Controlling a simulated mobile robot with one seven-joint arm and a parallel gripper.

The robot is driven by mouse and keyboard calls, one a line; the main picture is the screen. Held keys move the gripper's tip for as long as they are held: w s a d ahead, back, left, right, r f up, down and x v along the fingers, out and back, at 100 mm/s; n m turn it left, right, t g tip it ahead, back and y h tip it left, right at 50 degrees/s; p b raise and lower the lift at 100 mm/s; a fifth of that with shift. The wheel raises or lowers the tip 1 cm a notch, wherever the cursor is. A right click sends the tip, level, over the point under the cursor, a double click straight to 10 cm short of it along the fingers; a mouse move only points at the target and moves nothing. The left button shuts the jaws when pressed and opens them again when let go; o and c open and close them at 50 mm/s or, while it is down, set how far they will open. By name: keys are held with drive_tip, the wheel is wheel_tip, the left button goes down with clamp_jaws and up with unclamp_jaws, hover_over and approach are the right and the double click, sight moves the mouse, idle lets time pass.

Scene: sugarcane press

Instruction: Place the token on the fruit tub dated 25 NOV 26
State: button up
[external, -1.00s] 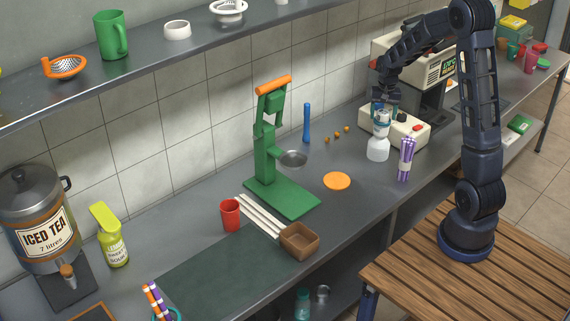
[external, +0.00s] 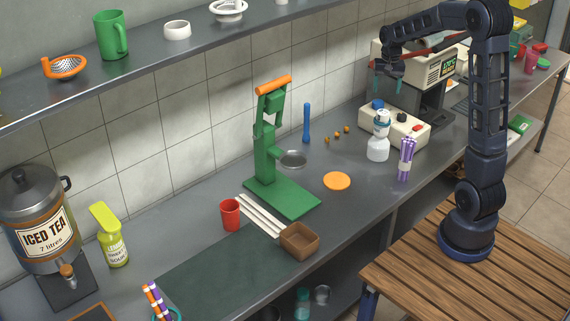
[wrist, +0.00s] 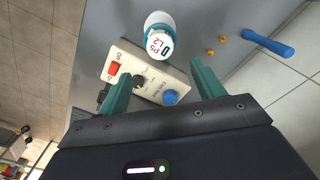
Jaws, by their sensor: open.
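My gripper (external: 388,68) is open and empty, raised above the cream control box (external: 405,128) and the white bottle (external: 378,150). In the wrist view its two green fingers (wrist: 163,85) are spread apart over the box, with nothing between them. I cannot make out a token for certain; a flat orange disc (external: 337,181) lies on the counter right of the green press. No date label is readable. Small red and green containers (external: 531,60) stand at the far right end, too small to identify as fruit tubs.
The bottle, its lid marked, also shows in the wrist view (wrist: 160,35). A purple bundle (external: 407,158) stands nearby. The green press (external: 265,150), red cup (external: 230,214) and brown tray (external: 299,241) stand farther left. A dark mat (external: 215,275) is bare.

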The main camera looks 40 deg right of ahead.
drive_tip(key=s+a+r+n+t, duration=0.2)
drive_tip(key=s+a+r+n, duration=0.2)
drive_tip(key=s+a+r, duration=0.7)
drive_tip(key=s+a+n+t, duration=0.1)
drive_tip(key=s+a, duration=0.3)
drive_tip(key=s, duration=0.5)
drive_tip(key=s+a+f+n+t, duration=0.1)
drive_tip(key=s+a+n, duration=0.3)
drive_tip(key=s, duration=0.6)
